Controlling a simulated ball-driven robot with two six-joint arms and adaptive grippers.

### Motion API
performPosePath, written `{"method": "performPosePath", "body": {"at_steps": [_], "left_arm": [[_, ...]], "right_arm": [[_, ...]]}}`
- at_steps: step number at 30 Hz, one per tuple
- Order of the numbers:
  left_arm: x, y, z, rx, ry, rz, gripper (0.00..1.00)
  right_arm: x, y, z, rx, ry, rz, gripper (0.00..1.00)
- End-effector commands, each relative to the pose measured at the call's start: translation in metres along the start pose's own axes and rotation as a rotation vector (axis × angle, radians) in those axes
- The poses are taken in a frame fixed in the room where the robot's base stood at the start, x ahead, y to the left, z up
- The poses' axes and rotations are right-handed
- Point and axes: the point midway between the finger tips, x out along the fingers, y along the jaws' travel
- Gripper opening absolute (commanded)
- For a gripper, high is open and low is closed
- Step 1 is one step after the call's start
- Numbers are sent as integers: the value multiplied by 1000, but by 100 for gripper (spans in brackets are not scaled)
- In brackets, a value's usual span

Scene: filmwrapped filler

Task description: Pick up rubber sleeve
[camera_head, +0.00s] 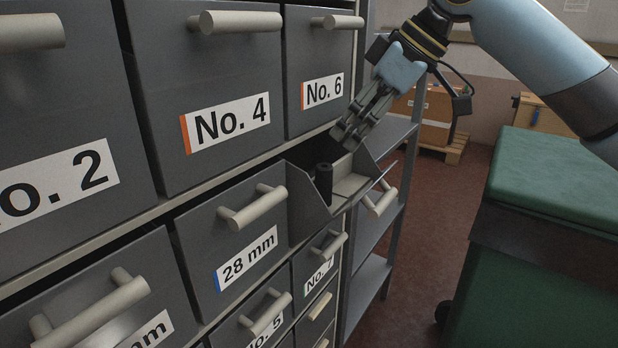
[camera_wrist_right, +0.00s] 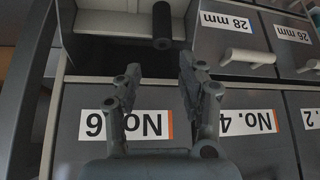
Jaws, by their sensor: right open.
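The rubber sleeve (camera_head: 324,183) is a small black upright cylinder in the open drawer (camera_head: 306,205), near that drawer's left wall. It also shows in the right wrist view (camera_wrist_right: 162,27), at the top middle beyond my fingertips. My right gripper (camera_head: 347,136) hangs above the open drawer, up and to the right of the sleeve, with its fingers pointing down and left. In the right wrist view its two fingers (camera_wrist_right: 158,78) are spread apart with nothing between them. The sleeve is apart from the fingers. My left gripper is not in view.
Closed drawers labelled No. 4 (camera_head: 215,90), No. 6 (camera_head: 315,75) and 28 mm (camera_head: 232,270) surround the open one. Their handles stick out. A metal shelf rack (camera_head: 386,205) stands beyond. A green-topped cart (camera_head: 550,175) is at right. Red floor between is clear.

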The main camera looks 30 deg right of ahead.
Motion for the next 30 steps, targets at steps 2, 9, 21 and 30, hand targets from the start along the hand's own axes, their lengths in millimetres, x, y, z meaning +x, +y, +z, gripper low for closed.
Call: {"method": "performPosePath", "body": {"at_steps": [2,9,21,30], "left_arm": [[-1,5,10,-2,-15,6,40],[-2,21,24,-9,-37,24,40],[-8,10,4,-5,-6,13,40],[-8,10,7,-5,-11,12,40]], "right_arm": [[14,-2,-1,5,3,-7,40],[40,-1,0,2,1,-2,40],[90,-5,0,3,1,-3,40],[93,-4,1,1,-1,1,36]]}}
